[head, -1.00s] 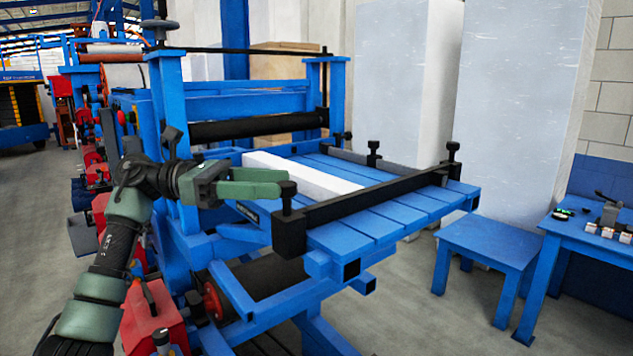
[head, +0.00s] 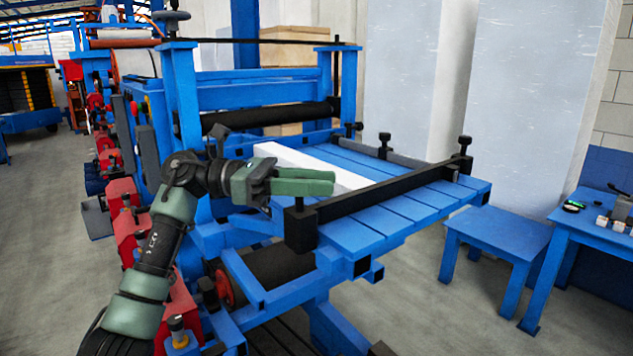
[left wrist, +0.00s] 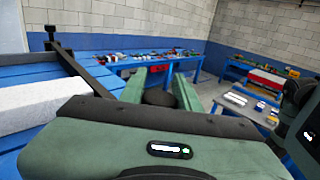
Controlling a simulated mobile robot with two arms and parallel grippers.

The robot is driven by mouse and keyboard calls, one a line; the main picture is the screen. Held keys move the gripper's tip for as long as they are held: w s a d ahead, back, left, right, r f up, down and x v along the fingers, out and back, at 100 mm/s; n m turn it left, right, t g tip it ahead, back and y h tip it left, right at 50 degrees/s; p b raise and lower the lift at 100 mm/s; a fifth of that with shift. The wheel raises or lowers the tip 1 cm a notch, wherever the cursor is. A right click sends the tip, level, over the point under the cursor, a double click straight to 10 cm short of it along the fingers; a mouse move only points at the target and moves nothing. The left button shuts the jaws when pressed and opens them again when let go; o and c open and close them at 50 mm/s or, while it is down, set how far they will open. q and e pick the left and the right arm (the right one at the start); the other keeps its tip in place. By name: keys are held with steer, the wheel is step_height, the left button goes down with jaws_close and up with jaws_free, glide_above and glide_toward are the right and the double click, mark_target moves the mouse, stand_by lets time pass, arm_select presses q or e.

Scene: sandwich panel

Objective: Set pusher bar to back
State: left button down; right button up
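The black pusher bar (head: 385,194) lies across the front part of the blue slatted table (head: 432,197), with an upright knob at its far end (head: 465,142) and a block at its near end (head: 300,232). My left gripper (head: 331,182) is level above that near end, its two green fingers apart. In the left wrist view a round black knob (left wrist: 158,97) sits in the gap between the fingers (left wrist: 161,75); I cannot tell whether they touch it. The fingers partly hide the knob in the head view.
A white slab (head: 311,166) lies on the slats behind the bar. A grey rail (head: 365,152) with a black knob runs along the table's far side. A blue frame with a black roller (head: 268,117) stands behind. A low blue stand (head: 497,232) is at right.

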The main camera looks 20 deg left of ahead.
steer(key=shift+a, duration=0.5)
arm_select(q)
steer(key=shift+r, duration=0.1)
arm_select(e)
steer(key=shift+d, duration=0.35)
stand_by(0.5)
